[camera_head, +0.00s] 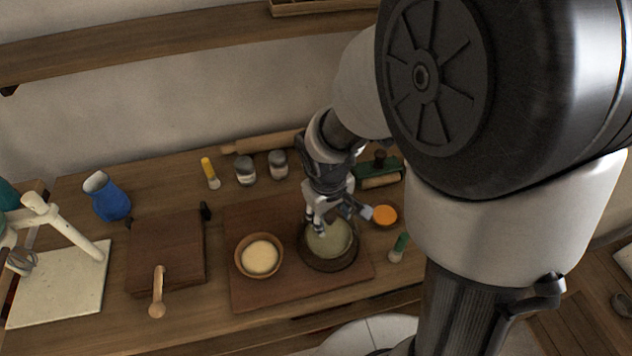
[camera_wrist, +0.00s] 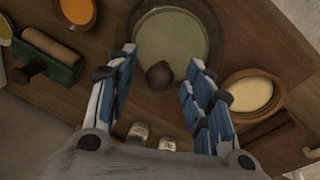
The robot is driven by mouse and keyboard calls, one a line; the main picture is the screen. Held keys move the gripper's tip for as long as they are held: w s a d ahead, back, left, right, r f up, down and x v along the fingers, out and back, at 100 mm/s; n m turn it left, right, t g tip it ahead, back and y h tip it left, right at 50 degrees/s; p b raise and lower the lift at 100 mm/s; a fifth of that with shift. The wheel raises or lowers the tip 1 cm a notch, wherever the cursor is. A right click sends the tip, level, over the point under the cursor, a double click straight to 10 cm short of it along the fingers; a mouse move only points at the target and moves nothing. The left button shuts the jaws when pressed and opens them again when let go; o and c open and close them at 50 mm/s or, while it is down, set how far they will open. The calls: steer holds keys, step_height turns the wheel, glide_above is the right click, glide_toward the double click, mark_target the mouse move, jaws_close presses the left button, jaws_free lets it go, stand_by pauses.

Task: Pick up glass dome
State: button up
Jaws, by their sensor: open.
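The glass dome (camera_head: 329,241) is a greenish round cover on a dark round base, standing on a wooden board right of center in the head view. In the wrist view the dome (camera_wrist: 170,38) shows from above, with a dark round knob (camera_wrist: 160,75) near its lower edge. My gripper (camera_head: 340,215) is over the dome in the head view. In the wrist view my gripper (camera_wrist: 161,62) is open, with its blue-padded fingers apart on either side of the knob. I cannot tell how far above the knob the fingertips are.
A bowl of pale food (camera_head: 259,257) stands left of the dome on the board (camera_head: 290,292). A small orange bowl (camera_head: 385,215) and a green-handled tool (camera_head: 399,246) lie to the right. Two jars (camera_head: 245,172) and a rolling pin (camera_head: 262,142) are behind.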

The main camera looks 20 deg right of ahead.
jaws_close()
stand_by(0.6)
steer(key=shift+r, duration=0.1)
